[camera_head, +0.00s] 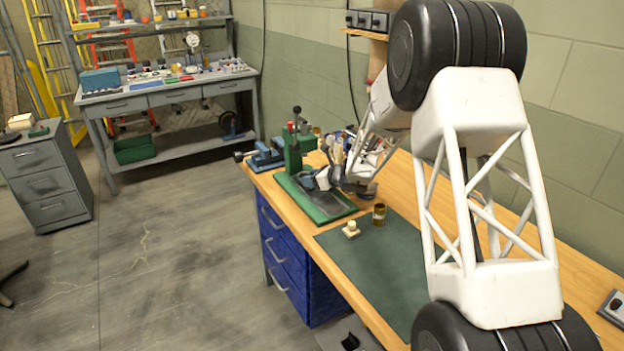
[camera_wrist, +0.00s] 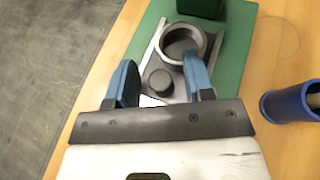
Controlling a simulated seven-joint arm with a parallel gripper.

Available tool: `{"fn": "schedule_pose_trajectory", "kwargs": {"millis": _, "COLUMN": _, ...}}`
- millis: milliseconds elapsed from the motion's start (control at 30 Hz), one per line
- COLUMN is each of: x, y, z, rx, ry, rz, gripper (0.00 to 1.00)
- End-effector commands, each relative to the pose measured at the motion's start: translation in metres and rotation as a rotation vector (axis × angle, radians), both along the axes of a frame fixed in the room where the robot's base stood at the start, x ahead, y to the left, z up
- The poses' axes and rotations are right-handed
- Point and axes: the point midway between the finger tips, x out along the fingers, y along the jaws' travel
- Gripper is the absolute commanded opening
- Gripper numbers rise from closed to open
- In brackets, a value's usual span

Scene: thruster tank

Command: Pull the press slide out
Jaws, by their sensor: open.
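The green press (camera_head: 297,150) stands on the wooden bench, and its green base (camera_head: 330,211) reaches toward the front edge. In the wrist view the grey metal slide (camera_wrist: 212,52) lies on the green base (camera_wrist: 236,45). It carries a round ring-shaped cup (camera_wrist: 183,44) and a short dark round knob (camera_wrist: 160,81) nearer to me. My gripper (camera_wrist: 160,66) is open, with one blue finger on each side of the knob. I cannot tell whether either finger touches it. In the head view my gripper (camera_head: 324,178) is low over the press base and hides part of the slide.
A blue tube (camera_wrist: 291,103) stands right of the press in the wrist view. In the head view an amber jar (camera_head: 379,215) and a small cream piece (camera_head: 351,230) sit near the green mat (camera_head: 385,265). A blue vise (camera_head: 263,157) is left of the press.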

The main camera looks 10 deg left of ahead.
Motion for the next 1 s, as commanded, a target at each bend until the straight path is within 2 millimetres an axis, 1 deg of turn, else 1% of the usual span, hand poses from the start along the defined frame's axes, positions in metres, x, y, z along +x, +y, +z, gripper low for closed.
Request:
{"fn": "schedule_pose_trajectory", "kwargs": {"millis": 133, "x": 0.000, "y": 0.000, "z": 0.000, "rx": 0.000, "ry": 0.000, "rz": 0.000, "gripper": 0.48}}
{"fn": "schedule_pose_trajectory", "kwargs": {"millis": 400, "x": 0.000, "y": 0.000, "z": 0.000, "rx": 0.000, "ry": 0.000, "rz": 0.000, "gripper": 0.07}}
{"fn": "schedule_pose_trajectory", "kwargs": {"millis": 433, "x": 0.000, "y": 0.000, "z": 0.000, "rx": 0.000, "ry": 0.000, "rz": 0.000, "gripper": 0.02}}
{"fn": "schedule_pose_trajectory", "kwargs": {"millis": 467, "x": 0.000, "y": 0.000, "z": 0.000, "rx": 0.000, "ry": 0.000, "rz": 0.000, "gripper": 0.00}}
{"fn": "schedule_pose_trajectory", "kwargs": {"millis": 767, "x": -0.002, "y": -0.002, "z": 0.001, "rx": 0.000, "ry": 0.000, "rz": 0.000, "gripper": 0.00}}
{"fn": "schedule_pose_trajectory", "kwargs": {"millis": 1000, "x": -0.016, "y": -0.018, "z": 0.002, "rx": 0.000, "ry": 0.001, "rz": -0.001, "gripper": 0.00}}
